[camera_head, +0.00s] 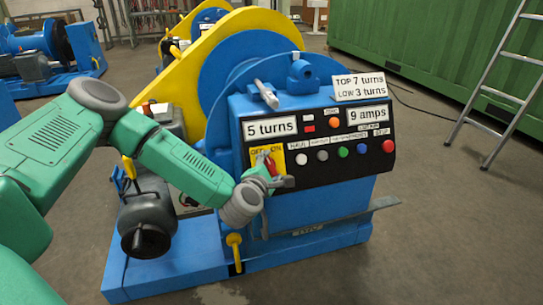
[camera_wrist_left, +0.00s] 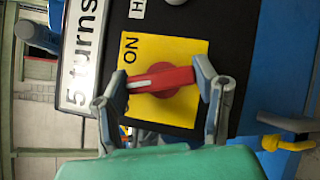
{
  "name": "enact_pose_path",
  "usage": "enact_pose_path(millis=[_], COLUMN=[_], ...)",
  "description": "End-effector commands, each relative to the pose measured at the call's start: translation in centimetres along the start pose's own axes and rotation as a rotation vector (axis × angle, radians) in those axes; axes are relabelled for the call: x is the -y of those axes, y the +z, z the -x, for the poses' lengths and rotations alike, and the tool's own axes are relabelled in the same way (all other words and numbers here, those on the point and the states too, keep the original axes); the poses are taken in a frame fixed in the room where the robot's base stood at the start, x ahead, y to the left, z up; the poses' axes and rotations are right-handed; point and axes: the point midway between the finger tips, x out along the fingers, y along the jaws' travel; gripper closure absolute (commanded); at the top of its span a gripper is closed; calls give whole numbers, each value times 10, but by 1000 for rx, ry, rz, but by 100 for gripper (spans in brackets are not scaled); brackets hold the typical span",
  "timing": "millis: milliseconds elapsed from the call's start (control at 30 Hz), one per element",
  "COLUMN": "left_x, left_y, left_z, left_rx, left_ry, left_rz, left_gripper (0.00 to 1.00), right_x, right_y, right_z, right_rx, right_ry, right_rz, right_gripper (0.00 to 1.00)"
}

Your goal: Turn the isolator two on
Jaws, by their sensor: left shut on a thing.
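The isolator switch is a red rotary handle (camera_head: 270,164) on a yellow plate (camera_head: 259,159) marked OFF and ON, at the left of the black control panel. My left gripper (camera_head: 273,179) is at the handle. In the left wrist view my left gripper (camera_wrist_left: 155,90) has one finger at each end of the red handle (camera_wrist_left: 164,80) and is shut on it. The handle's white mark points toward the panel's top, roughly between the two labels. The OFF label is hidden there behind a finger; ON shows on the yellow plate (camera_wrist_left: 190,48). My right gripper is not in view.
A metal ledge (camera_head: 335,220) juts out below. A ladder (camera_head: 500,80) leans at the right. The floor in front is clear.

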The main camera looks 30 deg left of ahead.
Motion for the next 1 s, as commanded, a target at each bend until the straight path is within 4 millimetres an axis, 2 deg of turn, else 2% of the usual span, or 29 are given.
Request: enact_pose_path(millis=[33, 400, 700, 1000], left_x=[-4, -5, -7, -7], left_y=[-2, -2, -1, -1], left_z=[1, 1, 0, 0], left_rx=[-12, -11, -9, -9], left_ry=[-31, -234, -395, -536], left_rz=[-40, -327, -559, -760], left_gripper=[74, 74, 74, 74], right_x=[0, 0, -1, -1], right_y=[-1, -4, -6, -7], right_z=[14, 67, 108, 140], right_rx=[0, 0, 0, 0], right_ry=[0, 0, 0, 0], right_rz=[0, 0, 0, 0], right_gripper=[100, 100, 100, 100])
